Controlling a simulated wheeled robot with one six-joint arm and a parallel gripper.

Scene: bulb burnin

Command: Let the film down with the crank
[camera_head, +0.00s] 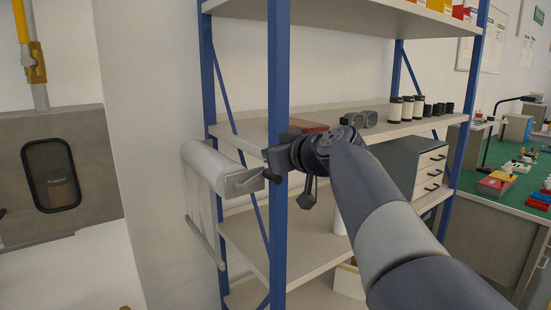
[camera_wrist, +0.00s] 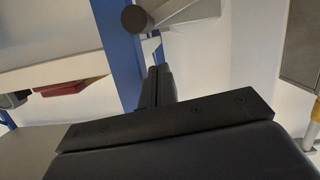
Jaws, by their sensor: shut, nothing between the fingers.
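The film roll (camera_head: 208,165) is a white cylinder mounted beside the blue shelf post. A pale sheet of film (camera_head: 199,212) hangs from it, with a grey bar (camera_head: 206,243) along its lower end. The crank (camera_head: 247,181) is at the roll's near end; in the wrist view its dark round knob (camera_wrist: 136,19) sits on a grey arm. My gripper (camera_head: 270,162) is beside the crank, and its fingertips are hard to make out in the head view. In the wrist view, my gripper (camera_wrist: 160,72) is shut and empty, its fingertips just below the knob, apparently apart from it.
The blue shelf post (camera_head: 279,75) stands close to my gripper. A red object (camera_head: 308,126) and several black-and-white cylinders lie on the middle shelf (camera_head: 405,128). A grey drawer cabinet (camera_head: 420,165) stands lower right. A wall box with a window (camera_head: 52,175) is at left.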

